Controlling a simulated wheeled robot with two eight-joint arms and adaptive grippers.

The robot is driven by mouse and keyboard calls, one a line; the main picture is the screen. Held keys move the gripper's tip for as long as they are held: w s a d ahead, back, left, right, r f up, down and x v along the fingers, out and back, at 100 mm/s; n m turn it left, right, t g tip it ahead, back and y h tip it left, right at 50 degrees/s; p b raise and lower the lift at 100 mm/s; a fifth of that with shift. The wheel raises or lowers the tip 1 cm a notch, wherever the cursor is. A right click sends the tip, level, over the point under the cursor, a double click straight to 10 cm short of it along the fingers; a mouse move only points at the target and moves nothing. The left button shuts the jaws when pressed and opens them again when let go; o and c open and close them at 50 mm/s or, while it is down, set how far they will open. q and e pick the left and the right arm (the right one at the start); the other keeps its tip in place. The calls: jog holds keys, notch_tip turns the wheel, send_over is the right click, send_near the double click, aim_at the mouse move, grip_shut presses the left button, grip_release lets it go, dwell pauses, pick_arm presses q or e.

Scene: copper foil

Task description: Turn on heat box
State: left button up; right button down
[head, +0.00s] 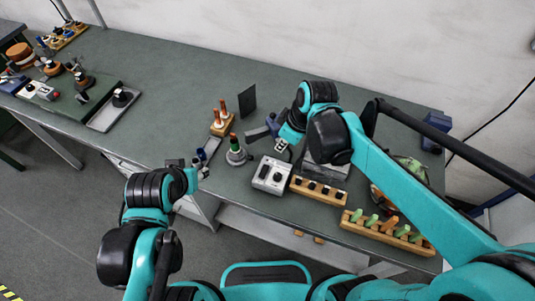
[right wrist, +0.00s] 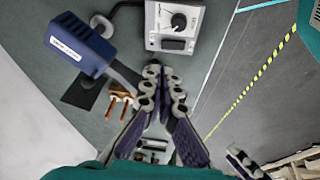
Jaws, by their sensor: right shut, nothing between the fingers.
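The heat box (head: 271,175) is a light grey box with a dark dial and a dark switch on its face. It stands near the front edge of the bench. It also shows at the top of the right wrist view (right wrist: 151,30), with its dial and black rocker switch visible. My right gripper (head: 281,147) is shut and empty just behind the box in the head view. Its fingertips (right wrist: 165,75) are together and appear apart from the box. My left gripper (head: 202,168) is near the bench's front edge, left of the box; its finger opening is unclear.
Wooden racks (head: 318,191) and (head: 387,231) stand to the right of the box. Bench (head: 165,110) is clear farther left.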

jog(key=shift+w+a+n+g, duration=0.4)
jog(key=shift+w+a+n, duration=0.05)
jog(key=shift+a+n, duration=0.4)
jog(key=b, duration=0.4)
send_near(265, 164)
jog(key=x, duration=0.5)
jog(key=shift+a, duration=0.2)
jog(key=shift+f, duration=0.7)
